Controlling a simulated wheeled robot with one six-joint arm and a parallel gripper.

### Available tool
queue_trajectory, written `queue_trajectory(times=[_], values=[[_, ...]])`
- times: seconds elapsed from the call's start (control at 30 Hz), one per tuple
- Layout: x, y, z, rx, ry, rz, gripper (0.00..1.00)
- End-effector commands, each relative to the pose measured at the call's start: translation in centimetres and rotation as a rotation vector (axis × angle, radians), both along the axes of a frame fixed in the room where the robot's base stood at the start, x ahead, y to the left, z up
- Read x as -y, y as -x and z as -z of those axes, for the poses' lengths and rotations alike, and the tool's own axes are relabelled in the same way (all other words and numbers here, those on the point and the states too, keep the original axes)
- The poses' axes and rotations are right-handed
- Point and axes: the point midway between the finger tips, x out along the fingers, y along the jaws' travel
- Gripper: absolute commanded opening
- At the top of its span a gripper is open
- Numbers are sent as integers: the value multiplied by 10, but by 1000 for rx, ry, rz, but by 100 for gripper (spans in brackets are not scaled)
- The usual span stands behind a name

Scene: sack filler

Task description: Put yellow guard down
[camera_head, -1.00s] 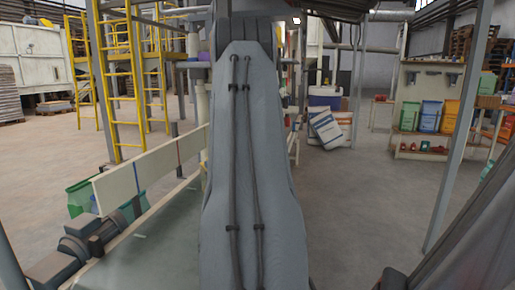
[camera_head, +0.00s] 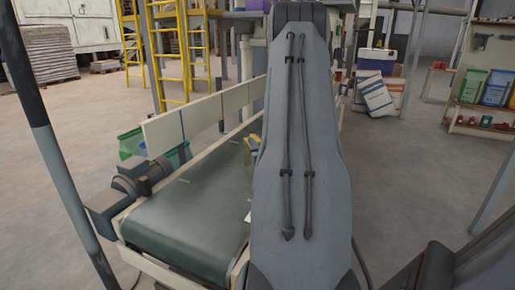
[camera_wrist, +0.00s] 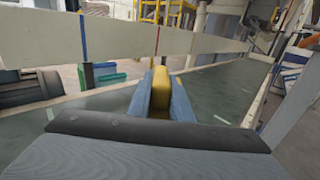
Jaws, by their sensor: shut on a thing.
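The yellow guard (camera_wrist: 160,88) shows in the wrist view as an upright yellow piece between the two blue fingers of my gripper (camera_wrist: 161,95). My gripper is shut on it. The green conveyor belt (camera_wrist: 221,88) lies below and beyond; whether the guard touches it I cannot tell. In the head view a small part of yellow and blue (camera_head: 252,145) shows beside my arm, over the belt (camera_head: 190,205). My arm hides most of the gripper and guard there.
A cream side board (camera_head: 200,116) runs along the belt's left side, with a motor (camera_head: 145,178) at its near left. Green bins (camera_head: 130,143) stand behind the board. A grey post (camera_head: 50,130) rises at the left. Open floor lies to the right.

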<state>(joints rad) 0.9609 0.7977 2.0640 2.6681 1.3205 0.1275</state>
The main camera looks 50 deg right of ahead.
Motion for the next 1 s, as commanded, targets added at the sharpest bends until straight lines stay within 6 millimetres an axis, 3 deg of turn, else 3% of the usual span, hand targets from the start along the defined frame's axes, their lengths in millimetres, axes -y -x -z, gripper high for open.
queue_trajectory(times=[0.13,0.53,0.57,0.63,1.0], values=[[0,0,21,0,1,0,0],[0,0,26,1,2,0,0],[0,0,26,0,0,0,24],[0,0,25,0,0,0,35],[0,0,23,0,0,0,37]])
